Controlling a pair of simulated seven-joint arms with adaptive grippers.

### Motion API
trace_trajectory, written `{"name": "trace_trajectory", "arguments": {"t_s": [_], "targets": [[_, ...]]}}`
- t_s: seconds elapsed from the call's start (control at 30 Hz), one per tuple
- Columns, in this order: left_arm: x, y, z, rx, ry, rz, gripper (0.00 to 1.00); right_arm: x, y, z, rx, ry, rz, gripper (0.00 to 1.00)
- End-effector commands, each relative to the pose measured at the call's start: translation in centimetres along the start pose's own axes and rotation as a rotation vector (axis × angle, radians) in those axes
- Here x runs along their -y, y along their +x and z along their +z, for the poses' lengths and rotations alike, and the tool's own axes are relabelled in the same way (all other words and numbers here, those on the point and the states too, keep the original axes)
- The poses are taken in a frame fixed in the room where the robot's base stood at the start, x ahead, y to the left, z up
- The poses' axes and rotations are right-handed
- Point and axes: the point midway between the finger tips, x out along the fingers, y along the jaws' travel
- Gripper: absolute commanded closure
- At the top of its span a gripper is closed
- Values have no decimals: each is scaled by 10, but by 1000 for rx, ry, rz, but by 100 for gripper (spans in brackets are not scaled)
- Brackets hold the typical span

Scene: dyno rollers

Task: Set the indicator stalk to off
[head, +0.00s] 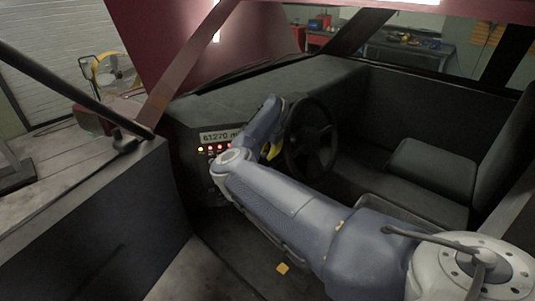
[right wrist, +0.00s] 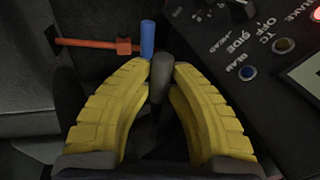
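My right gripper (head: 272,150) is beside the steering wheel (head: 310,138), near the dashboard, with its yellow fingers partly hidden behind my arm. In the right wrist view, the yellow fingers (right wrist: 162,68) close in on both sides of a dark grey rounded stalk end (right wrist: 161,72) and appear to touch it. An orange stalk (right wrist: 95,45) with a blue end (right wrist: 147,38) lies just beyond the left fingertip. I cannot tell for certain which stalk is the indicator, or its setting. My left gripper is out of view.
A dark panel (right wrist: 255,45) with lettering, including OFF and SIDE, and coloured buttons is at the right in the wrist view. The dashboard display (head: 218,136) has lit lamps below it. A dark seat (head: 435,165) stands right of the wheel. A yellow piece (head: 282,268) lies on the floor.

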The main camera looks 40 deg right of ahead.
Motion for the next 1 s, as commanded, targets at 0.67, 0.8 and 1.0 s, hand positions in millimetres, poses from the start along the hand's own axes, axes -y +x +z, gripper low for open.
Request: {"name": "trace_trajectory", "arguments": {"t_s": [0.67,0.8,1.0], "targets": [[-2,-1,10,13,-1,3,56,1,-22,0,-1,0,-1,59],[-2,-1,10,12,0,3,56,1,-46,0,-1,1,-2,59],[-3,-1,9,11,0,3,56,1,-80,0,-1,1,-2,59]]}}
